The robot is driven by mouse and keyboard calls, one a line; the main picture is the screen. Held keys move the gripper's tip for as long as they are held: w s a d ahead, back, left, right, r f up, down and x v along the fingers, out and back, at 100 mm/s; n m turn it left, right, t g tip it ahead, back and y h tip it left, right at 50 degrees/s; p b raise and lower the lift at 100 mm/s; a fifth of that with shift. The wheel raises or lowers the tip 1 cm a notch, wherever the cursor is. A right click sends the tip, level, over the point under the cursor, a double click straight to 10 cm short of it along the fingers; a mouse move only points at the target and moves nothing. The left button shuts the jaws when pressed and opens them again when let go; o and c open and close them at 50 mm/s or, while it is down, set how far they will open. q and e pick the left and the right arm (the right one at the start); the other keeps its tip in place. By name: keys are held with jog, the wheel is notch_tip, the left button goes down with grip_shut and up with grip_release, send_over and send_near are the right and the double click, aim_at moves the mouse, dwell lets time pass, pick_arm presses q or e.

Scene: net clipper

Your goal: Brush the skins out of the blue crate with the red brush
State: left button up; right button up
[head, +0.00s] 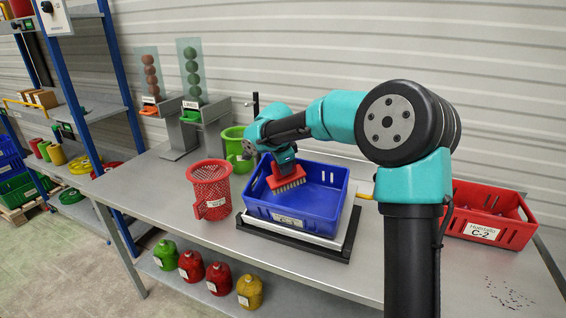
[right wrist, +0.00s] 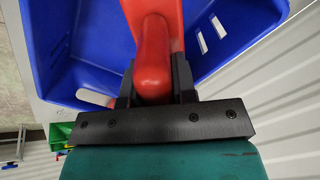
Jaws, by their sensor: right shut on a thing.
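The blue crate (head: 318,216) sits on a light plate with a black frame in the middle of the table. My right gripper (head: 284,161) is over the crate's left part and shut on the handle of the red brush (head: 287,178). The brush's pale bristles point down inside the crate; I cannot tell whether they touch its floor. In the right wrist view, the red handle (right wrist: 154,62) is clamped between the dark fingers, with the blue crate wall (right wrist: 85,35) around it. I make out no skins in the crate. My left gripper is not in view.
A red mesh basket (head: 211,192) stands left of the crate and a green one (head: 233,143) behind it. A red crate (head: 490,222) labelled C-2 is at the right. Dark specks (head: 510,295) lie on the table's front right.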

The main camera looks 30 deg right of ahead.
aim_at(295, 178)
jog(key=shift+x, duration=1.8)
jog(key=shift+x, duration=1)
jog(key=shift+s+d, duration=0.55)
jog(key=shift+s, duration=0.15)
jog(key=shift+s+d, duration=0.55)
jog(key=shift+s, duration=0.15)
jog(key=shift+f, duration=0.15)
jog(key=shift+w, duration=0.1)
jog(key=shift+w+a, duration=1.1)
jog(key=shift+w, duration=0.25)
